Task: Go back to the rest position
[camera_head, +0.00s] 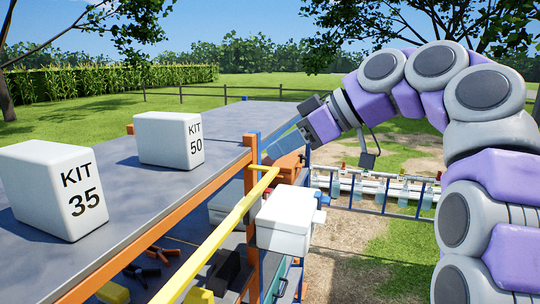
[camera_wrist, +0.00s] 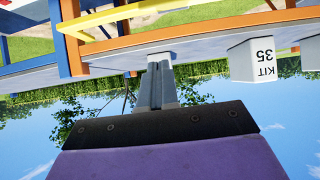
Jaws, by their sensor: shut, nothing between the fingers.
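My gripper (camera_head: 278,148) is at the end of my raised, bent purple and grey arm in the head view. The wrist picture is turned over, with sky at the bottom. I cannot tell whether the fingertips touch anything.
White boxes marked KIT 35 (camera_head: 55,190) and KIT 50 (camera_head: 170,139) stand on the table (camera_head: 125,185). A yellow rail (camera_head: 225,230) runs along its orange frame, beside a white box (camera_head: 287,220). A rack with several bottles (camera_head: 385,190) stands behind, on open ground.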

